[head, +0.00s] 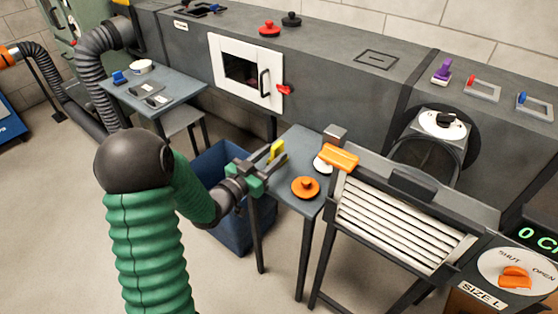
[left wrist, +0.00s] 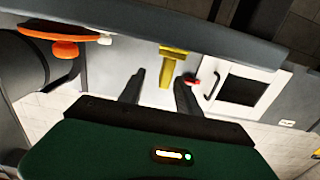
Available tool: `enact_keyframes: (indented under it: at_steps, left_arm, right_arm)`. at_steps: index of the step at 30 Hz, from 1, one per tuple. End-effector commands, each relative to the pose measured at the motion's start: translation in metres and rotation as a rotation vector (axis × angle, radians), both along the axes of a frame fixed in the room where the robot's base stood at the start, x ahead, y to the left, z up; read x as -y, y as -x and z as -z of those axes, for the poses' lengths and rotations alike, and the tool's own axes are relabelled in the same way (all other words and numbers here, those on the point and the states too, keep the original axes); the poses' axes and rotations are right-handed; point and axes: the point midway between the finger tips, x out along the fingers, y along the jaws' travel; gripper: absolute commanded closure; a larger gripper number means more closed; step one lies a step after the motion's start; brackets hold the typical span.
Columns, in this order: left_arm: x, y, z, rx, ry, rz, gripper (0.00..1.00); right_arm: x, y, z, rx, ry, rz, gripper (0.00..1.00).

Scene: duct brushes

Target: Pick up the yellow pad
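A small yellow pad (head: 277,150) shows at the left edge of the small grey table in the head view, by the tips of my left gripper (head: 272,161). I cannot tell whether a finger touches the pad. My right gripper is not in view.
The small grey table (head: 300,145) carries an orange knobbed disc (head: 305,187). A blue bin (head: 225,232) stands below my left gripper. The grey duct with a white door (head: 232,58) runs behind.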

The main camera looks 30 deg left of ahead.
Motion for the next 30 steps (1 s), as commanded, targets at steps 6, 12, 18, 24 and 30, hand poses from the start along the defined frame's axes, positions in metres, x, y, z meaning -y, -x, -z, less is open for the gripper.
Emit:
enact_keyframes:
  at_steps: [6, 12, 18, 24, 30]
  left_arm:
    - [0.001, -0.026, 0.001, 0.002, -0.001, 0.0, 0.6]
    - [0.003, -0.062, -0.001, 0.0, -0.002, 0.001, 0.6]
    - [0.002, -0.069, -0.004, -0.001, 0.001, -0.001, 0.6]
    - [0.002, -0.068, -0.003, -0.001, 0.0, -0.001, 0.76]
    - [0.002, -0.068, -0.003, -0.001, 0.0, -0.001, 1.0]
  right_arm:
    - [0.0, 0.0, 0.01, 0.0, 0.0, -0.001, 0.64]
    - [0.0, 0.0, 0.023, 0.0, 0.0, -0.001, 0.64]
    - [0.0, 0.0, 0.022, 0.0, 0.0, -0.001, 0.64]
    - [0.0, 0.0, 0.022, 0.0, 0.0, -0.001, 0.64]
    - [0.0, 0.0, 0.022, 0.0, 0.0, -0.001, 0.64]
